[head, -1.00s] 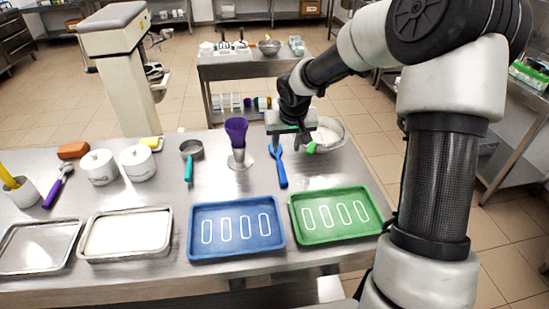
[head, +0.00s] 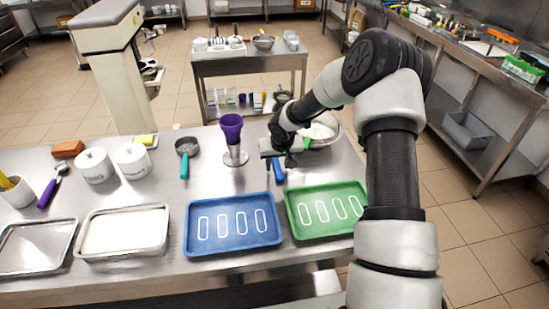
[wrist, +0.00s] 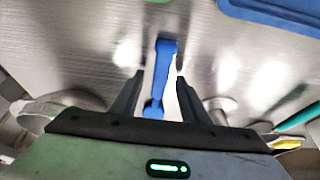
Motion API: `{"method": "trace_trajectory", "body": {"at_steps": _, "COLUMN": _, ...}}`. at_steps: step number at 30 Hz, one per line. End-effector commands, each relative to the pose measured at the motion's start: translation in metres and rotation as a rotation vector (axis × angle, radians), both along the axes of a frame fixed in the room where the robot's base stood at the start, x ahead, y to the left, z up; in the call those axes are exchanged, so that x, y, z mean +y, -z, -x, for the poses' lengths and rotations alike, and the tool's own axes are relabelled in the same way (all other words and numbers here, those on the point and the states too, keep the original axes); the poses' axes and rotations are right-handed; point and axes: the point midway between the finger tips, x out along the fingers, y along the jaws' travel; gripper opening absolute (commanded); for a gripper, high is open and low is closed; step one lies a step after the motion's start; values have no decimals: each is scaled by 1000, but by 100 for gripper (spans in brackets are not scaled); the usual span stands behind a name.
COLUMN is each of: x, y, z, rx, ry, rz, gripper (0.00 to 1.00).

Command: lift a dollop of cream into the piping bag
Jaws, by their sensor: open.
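The purple piping bag (head: 231,128) stands open end up in a clear holder on the steel table. The bowl (head: 334,136) with white cream (head: 320,131) stands at the table's back right, partly behind my arm; a green piece (head: 307,144) shows at its near edge. A blue spatula (head: 278,174) lies between the piping bag and the bowl, its far part hidden by my gripper. My gripper (head: 284,160) is low over it. In the wrist view, the blue spatula (wrist: 165,62) lies between my open fingers (wrist: 160,80); contact cannot be told.
A blue tray (head: 197,249) and a green tray (head: 296,235), both with white outlines, lie in front. Metal trays (head: 80,255), two white lidded pots (head: 96,167) and a teal-handled sieve (head: 184,165) are to the left. A purple-handled tool (head: 48,193) lies farther left.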

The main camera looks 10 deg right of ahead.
Motion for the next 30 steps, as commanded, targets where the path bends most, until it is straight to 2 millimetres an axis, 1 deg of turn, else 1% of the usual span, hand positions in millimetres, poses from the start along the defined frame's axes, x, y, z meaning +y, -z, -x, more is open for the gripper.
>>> {"method": "trace_trajectory", "body": {"at_steps": 3, "x": 0, "y": 6, "z": -3, "rx": 0, "ry": -1, "rz": 0, "gripper": 41}}
{"method": "trace_trajectory", "body": {"at_steps": 8, "x": 0, "y": 6, "z": -3, "rx": -1, "ry": -1, "rz": 0, "gripper": 41}}
{"method": "trace_trajectory", "body": {"at_steps": 9, "x": 0, "y": 6, "z": -3, "rx": -1, "ry": -1, "rz": 0, "gripper": 39}}
{"method": "trace_trajectory", "body": {"at_steps": 16, "x": 0, "y": 6, "z": -3, "rx": -1, "ry": -1, "rz": 0, "gripper": 0}}
{"method": "trace_trajectory", "body": {"at_steps": 23, "x": 0, "y": 5, "z": -3, "rx": -2, "ry": -1, "rz": 0, "gripper": 0}}
{"method": "trace_trajectory", "body": {"at_steps": 25, "x": 0, "y": 2, "z": -3, "rx": -3, "ry": -1, "rz": 0, "gripper": 0}}
{"method": "trace_trajectory", "body": {"at_steps": 29, "x": 0, "y": -15, "z": -4, "rx": -5, "ry": 0, "rz": 1, "gripper": 0}}
{"method": "trace_trajectory", "body": {"at_steps": 30, "x": 0, "y": -23, "z": -4, "rx": -6, "ry": 1, "rz": 1, "gripper": 0}}
